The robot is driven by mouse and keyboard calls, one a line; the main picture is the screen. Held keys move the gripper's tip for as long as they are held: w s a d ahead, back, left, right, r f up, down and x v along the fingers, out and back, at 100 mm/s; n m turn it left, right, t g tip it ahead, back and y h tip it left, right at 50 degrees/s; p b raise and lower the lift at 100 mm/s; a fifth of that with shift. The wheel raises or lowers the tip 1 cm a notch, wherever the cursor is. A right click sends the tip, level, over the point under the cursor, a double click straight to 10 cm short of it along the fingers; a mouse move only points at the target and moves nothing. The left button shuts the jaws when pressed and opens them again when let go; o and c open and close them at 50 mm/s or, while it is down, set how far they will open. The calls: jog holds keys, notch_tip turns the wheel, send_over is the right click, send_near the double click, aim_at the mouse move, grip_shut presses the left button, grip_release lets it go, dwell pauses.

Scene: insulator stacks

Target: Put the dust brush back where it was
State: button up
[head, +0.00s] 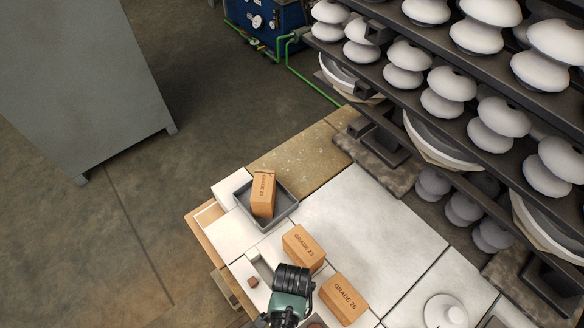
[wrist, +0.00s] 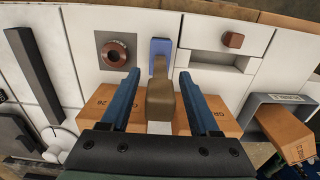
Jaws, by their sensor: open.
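My gripper (wrist: 155,88) is open, one blue finger on each side of the brown body, with gaps visible. In the head view my gripper (head: 292,280) is over the table's near edge and hides the brush.
Two orange boxes (head: 304,247) (head: 345,298) stand beside my gripper. A grey tray (head: 287,214) holds another box (head: 263,193). A small brown block (wrist: 232,40) lies by a white recess (wrist: 219,66). A brown ring (wrist: 115,53) sits on a grey plate. Insulator racks (head: 450,90) stand behind.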

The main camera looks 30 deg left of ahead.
notch_tip(320, 180, up, 12)
jog(key=shift+f, duration=0.2)
jog(key=w+r+n+t+y, duration=0.15)
jog(key=w+r+t, duration=0.75)
jog(key=w+r, duration=1.05)
jog(key=w+d+r+t, duration=0.1)
jog(key=w+r+t, duration=0.15)
jog(key=r, duration=0.55)
jog(key=w+d+r+t, duration=0.1)
jog(key=w+r+t, duration=0.15)
jog(key=r, duration=0.65)
jog(key=s+d+r+n+t, duration=0.1)
jog(key=d+r+t, duration=0.15)
jog(key=r, duration=0.55)
jog(key=s+d+r+t, duration=0.1)
jog(key=r+t, duration=0.3)
jog(key=r, duration=0.5)
jog(key=s+d+r+t+h, duration=0.1)
jog(key=s+d+r+t, duration=0.1)
jog(key=s+r, duration=0.3)
jog(key=s+d+r+n+t+h, duration=0.1)
jog(key=s+r+t, duration=0.4)
jog(key=r, duration=0.7)
jog(key=shift+s+d, duration=0.6)
jog(key=shift+s, duration=0.15)
jog(key=shift+r+n, duration=0.1)
jog(key=shift+n, duration=0.15)
